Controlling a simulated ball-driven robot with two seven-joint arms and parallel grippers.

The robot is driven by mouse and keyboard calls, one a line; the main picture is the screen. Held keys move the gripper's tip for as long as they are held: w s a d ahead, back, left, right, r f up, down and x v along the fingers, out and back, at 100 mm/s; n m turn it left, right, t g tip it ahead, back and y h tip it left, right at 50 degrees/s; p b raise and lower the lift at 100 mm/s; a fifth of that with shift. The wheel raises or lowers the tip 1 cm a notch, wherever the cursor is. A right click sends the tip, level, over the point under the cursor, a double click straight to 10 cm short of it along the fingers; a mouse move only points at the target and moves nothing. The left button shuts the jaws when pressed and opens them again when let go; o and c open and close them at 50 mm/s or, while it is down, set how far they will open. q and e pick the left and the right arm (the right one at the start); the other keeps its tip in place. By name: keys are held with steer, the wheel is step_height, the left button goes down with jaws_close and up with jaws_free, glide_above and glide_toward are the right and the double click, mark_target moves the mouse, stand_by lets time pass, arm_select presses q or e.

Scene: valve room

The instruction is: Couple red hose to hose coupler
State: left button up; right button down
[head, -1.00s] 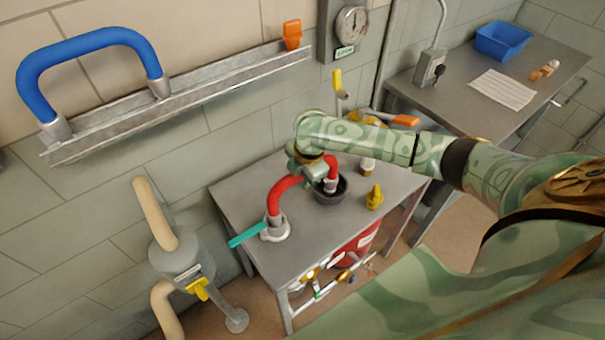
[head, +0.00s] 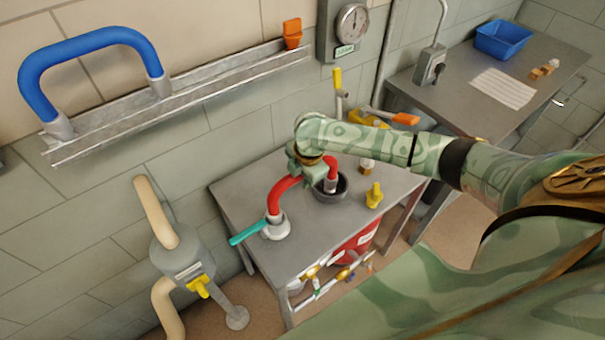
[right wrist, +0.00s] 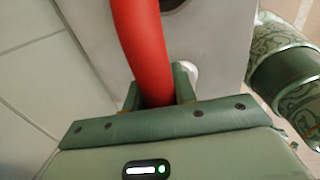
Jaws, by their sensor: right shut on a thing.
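The red hose (head: 280,193) arches over the small metal table. Its left end stands at the hose coupler (head: 277,230), a pale round fitting with a teal lever pointing left. I cannot tell whether that end is fully seated. Its right end, with a grey collar, is in or just above a dark round bowl (head: 327,194). My right gripper (head: 308,167) is shut on the hose near the top of its arch; the arm partly hides the grip. In the right wrist view the red hose (right wrist: 147,60) runs between the fingers. My left gripper is not in view.
A yellow fitting (head: 374,196) and a small white-and-brown bottle (head: 367,165) stand on the table near the bowl. A blue hose (head: 85,45) hangs on the wall rack. A grey valve body (head: 182,257) with tan pipe is left of the table.

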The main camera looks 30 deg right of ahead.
stand_by(0.3)
steer(key=c, duration=0.6)
jaws_free()
steer(key=shift+c, duration=0.2)
step_height(320, 180, up, 7)
steer(key=p, duration=0.8)
steer(key=shift+r+p, duration=0.1)
steer(key=shift+p, duration=0.3)
